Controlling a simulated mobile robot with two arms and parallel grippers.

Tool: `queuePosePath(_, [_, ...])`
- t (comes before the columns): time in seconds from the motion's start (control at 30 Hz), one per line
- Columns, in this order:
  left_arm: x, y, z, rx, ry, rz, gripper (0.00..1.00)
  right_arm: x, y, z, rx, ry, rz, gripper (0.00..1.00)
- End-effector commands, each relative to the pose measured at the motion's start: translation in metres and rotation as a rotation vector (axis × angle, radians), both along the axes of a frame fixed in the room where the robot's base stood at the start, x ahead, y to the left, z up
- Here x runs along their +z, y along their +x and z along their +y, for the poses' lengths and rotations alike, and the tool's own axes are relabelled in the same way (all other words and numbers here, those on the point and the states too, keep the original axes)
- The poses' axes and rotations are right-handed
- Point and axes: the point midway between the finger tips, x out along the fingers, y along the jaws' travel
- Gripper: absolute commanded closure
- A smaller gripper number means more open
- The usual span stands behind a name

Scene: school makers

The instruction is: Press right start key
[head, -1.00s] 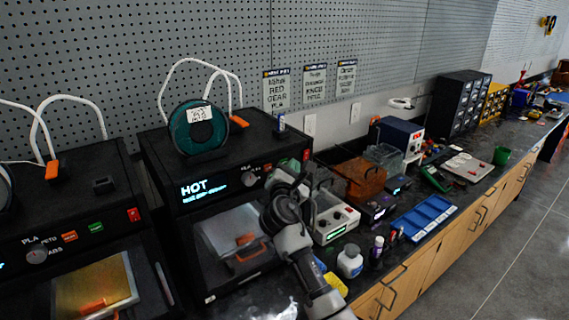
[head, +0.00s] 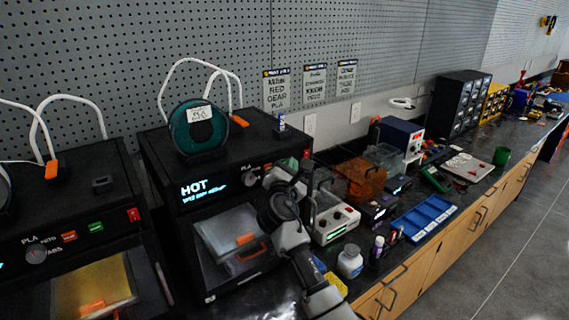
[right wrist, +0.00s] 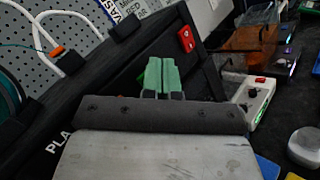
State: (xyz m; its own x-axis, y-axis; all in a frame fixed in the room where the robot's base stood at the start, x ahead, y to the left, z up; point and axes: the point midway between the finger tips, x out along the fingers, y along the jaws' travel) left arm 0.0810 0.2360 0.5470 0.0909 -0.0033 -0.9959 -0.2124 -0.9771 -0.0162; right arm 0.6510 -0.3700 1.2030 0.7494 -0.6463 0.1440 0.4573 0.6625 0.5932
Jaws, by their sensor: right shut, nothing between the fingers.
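The right printer (head: 219,262) is a black box with a lit display reading HOT (head: 204,187) and a dial marked PLA on its front panel. A red switch (head: 306,153) sits at the panel's right end and also shows in the right wrist view (right wrist: 186,39). My right gripper (head: 270,172) is in front of the panel, between dial and switch. Its pale green fingers (right wrist: 162,74) are together and empty, pointing at the black panel. The right printer's start key is hidden behind my gripper. I cannot tell whether the fingertips touch it. My left gripper is out of view.
The left printer (head: 90,205) shows orange and green keys. Right of my arm are a white device (head: 335,222), a white-capped bottle (head: 350,261) and a blue tray (head: 424,218). A filament spool (head: 197,128) stands on the right printer.

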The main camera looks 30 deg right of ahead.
Motion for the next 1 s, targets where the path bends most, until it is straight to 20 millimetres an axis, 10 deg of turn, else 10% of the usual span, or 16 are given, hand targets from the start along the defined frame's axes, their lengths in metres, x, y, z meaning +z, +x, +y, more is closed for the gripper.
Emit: queuePosePath(1.0, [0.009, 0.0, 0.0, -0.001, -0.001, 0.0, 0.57, 0.0, -0.009, -0.001, 0.0, 0.0, 0.0, 1.0])
